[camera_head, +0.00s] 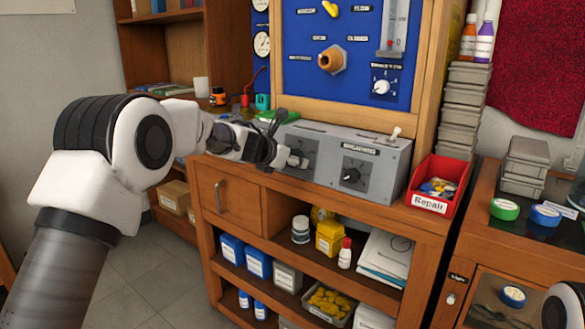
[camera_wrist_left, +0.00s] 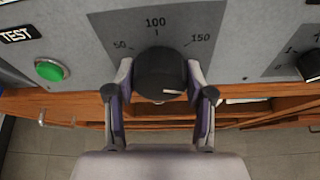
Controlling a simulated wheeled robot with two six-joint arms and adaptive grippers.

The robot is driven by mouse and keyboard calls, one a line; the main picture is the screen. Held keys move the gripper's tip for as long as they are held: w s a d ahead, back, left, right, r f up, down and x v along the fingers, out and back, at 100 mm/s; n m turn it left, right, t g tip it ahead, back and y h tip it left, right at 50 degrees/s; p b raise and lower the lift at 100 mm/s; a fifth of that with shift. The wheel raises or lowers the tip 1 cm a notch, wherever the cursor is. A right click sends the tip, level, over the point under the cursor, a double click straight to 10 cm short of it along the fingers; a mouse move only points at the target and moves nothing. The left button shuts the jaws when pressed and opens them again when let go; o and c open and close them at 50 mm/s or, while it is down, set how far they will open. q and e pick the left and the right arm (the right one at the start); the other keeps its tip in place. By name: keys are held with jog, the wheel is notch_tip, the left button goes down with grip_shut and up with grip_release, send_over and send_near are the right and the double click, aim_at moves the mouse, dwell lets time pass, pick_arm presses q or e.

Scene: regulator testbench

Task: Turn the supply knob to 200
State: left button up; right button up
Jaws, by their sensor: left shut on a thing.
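The supply knob (camera_wrist_left: 161,74) is a round black knob with a white pointer line, on a grey dial plate (camera_wrist_left: 186,22) marked 50, 100 and 150. In the left wrist view the pointer line lies toward the right and slightly down, below the 150 mark. No 200 mark is visible; the right finger covers part of that side. My left gripper (camera_wrist_left: 161,108) is shut on the knob, one finger on each side. In the head view my left gripper (camera_head: 285,154) reaches the left dial of the grey console (camera_head: 386,165) and largely hides the knob.
A green button (camera_wrist_left: 51,69) is left of the dial in the wrist view. A red Repair bin (camera_head: 436,186) stands right of the console. The blue panel (camera_head: 310,70) rises behind.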

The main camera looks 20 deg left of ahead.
pick_arm(q)
jog(key=shift+f+m+b, duration=0.2)
jog(key=shift+m+b, duration=0.55)
jog(key=shift+m, duration=0.15)
jog(key=shift+y, duration=0.4)
jog(key=o, duration=1.2)
jog(key=shift+r, duration=0.1)
jog(key=shift+c, duration=0.2)
jog(key=shift+s+r, duration=0.15)
jog(key=v, duration=1.1)
jog(key=shift+s+a, duration=0.15)
jog(key=shift+s, duration=0.3)
